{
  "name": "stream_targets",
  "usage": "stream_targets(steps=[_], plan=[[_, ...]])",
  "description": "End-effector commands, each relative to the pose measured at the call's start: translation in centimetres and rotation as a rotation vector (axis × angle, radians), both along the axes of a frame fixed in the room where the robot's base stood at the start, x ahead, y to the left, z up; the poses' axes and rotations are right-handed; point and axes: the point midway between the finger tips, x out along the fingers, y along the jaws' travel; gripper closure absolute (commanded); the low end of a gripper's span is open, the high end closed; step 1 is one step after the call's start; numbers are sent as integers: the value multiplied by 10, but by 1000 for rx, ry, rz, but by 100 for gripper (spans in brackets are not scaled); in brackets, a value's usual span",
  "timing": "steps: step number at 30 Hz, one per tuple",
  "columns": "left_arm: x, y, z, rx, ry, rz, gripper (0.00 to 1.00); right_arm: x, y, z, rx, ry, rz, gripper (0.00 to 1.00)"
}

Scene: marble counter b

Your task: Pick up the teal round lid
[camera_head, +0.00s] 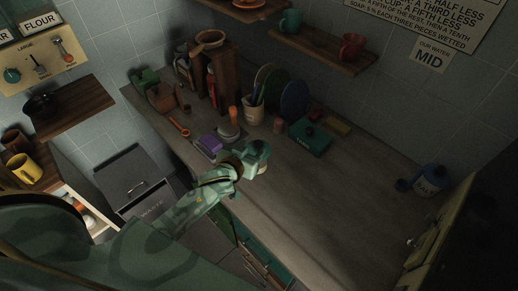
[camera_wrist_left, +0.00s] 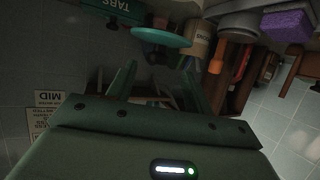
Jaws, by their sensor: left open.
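The teal round lid (camera_wrist_left: 161,37) shows in the left wrist view as a thin disc seen nearly edge-on, with a small dark knob. It lies ahead of my left gripper (camera_wrist_left: 157,82), whose two fingers are apart with no lid between them. In the head view my left gripper (camera_head: 257,158) is low over the front part of the counter, in front of the crock. I cannot make out the lid there; the gripper may hide it. My right gripper is in neither view.
A teal TABS box (camera_head: 310,137), a utensil crock (camera_head: 254,113), an orange-handled brush (camera_head: 234,118) and a purple sponge (camera_head: 211,143) stand close by on the counter (camera_head: 315,205). Upright plates (camera_head: 294,98) are behind. A blue jar (camera_head: 430,180) is at right; the counter's middle is clear.

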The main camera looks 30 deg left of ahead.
Motion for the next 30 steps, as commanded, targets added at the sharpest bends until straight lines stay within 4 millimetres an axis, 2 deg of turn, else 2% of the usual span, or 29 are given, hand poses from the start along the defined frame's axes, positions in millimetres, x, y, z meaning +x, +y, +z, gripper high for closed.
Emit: stream_targets(steps=[1,3,12,20,24,25,30], plan=[[3,0,-2,0,0,0,49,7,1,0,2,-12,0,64],[8,0,-4,0,-1,0,49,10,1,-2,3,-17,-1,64],[47,-3,-24,1,0,0,49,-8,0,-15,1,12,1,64],[50,-3,-24,0,0,0,49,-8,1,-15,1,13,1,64],[50,-3,-24,0,0,0,88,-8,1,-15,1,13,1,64],[50,-3,-24,0,0,0,94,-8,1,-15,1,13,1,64],[50,-3,-24,0,0,0,95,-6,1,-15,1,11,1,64]])
